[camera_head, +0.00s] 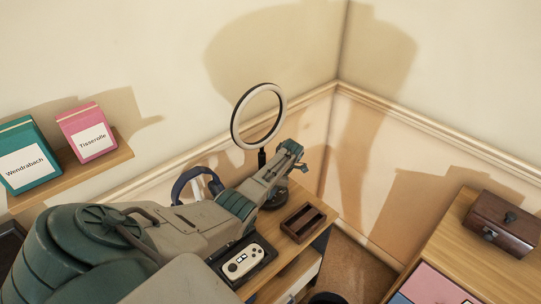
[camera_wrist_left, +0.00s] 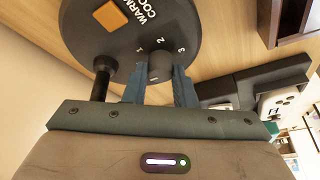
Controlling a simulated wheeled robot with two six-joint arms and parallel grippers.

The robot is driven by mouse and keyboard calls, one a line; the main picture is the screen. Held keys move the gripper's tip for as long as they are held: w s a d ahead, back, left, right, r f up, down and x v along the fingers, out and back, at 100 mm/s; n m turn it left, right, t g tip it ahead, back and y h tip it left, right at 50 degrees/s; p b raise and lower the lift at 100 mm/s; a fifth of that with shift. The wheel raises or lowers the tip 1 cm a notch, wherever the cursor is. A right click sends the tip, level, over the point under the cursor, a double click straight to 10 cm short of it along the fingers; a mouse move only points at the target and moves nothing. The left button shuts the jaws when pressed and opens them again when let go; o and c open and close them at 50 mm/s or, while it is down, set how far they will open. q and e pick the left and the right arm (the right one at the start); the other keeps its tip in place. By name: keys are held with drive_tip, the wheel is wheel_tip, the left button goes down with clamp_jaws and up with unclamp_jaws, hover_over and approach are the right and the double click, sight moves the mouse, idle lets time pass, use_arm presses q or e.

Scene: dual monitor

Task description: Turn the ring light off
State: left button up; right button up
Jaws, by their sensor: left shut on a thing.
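The ring light (camera_head: 235,125) stands upright in the room's corner on a dark stem. I cannot tell from its pale ring whether it is lit. Its round dark base (camera_wrist_left: 121,38) fills the upper left of the left wrist view. The base carries an orange square button (camera_wrist_left: 110,16), lettering that starts "WARM" and "COO", and a dial marked 1, 2 and 3. My left gripper (camera_wrist_left: 160,88) is shut on the dial's dark knob (camera_wrist_left: 160,64), with a blue finger on each side. My left arm hides part of the base in the head view. My right gripper is out of view.
A dark brown divided tray (camera_head: 303,222) lies on the wooden desk near the base. A white controller sits in a black holder (camera_head: 262,278). Blue headphones (camera_head: 190,180) stand behind my arm. A dark wooden box (camera_head: 500,222) is on the right cabinet.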

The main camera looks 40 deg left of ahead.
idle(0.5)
use_arm(q)
drive_tip(key=o, duration=1)
drive_tip(key=b+v, duration=0.2)
drive_tip(key=v, duration=0.8)
drive_tip(key=shift+r, duration=0.4)
drive_tip(key=shift+w, duration=0.1)
